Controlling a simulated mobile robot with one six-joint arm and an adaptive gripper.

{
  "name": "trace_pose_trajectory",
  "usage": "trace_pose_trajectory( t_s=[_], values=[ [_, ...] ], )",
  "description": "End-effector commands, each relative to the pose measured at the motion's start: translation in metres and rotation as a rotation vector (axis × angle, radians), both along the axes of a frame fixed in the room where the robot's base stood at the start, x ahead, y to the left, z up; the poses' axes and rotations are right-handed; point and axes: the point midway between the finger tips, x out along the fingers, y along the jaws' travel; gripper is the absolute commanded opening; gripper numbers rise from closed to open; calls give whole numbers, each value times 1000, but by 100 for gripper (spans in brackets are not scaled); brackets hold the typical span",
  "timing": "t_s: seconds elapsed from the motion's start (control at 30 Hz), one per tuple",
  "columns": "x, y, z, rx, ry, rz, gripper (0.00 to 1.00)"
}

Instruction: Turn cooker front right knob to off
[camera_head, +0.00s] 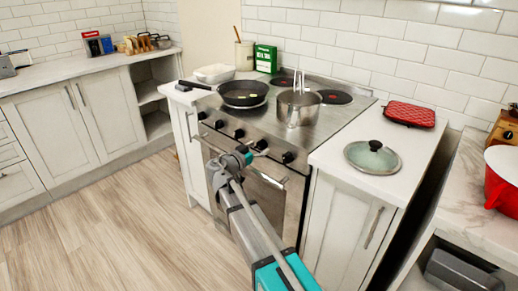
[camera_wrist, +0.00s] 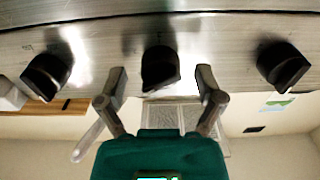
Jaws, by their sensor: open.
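The cooker (camera_head: 235,155) has a row of black knobs along its front panel. The rightmost knob (camera_head: 288,157) is clear of my gripper, and another knob (camera_head: 261,144) is just beside the fingertips. In the wrist view three knobs show: a left one (camera_wrist: 47,74), a middle one (camera_wrist: 160,68) and a right one (camera_wrist: 282,66). My gripper (camera_wrist: 161,78) is open, with one finger on each side of the middle knob and gaps between. My gripper also shows in the head view (camera_head: 247,154), at the panel. I cannot tell which knob position means off.
A frying pan (camera_head: 243,92) and a steel pot (camera_head: 299,108) stand on the hob. A glass lid (camera_head: 373,156) and a red mat (camera_head: 409,114) lie on the right counter. The oven handle (camera_head: 268,180) runs below the knobs. The floor (camera_head: 115,235) at left is clear.

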Motion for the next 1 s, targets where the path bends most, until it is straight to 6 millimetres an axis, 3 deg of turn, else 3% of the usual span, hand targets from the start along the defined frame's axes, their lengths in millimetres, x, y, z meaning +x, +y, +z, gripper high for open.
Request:
trace_pose_trajectory(
  t_s=[0.07, 0.5, 1.0],
  values=[
    [0, 0, 0, 0, 0, 0, 84],
    [0, 0, 0, 0, 0, -1, 4],
    [-1, -1, 0, -76, 59, -3, 4]
  ],
)
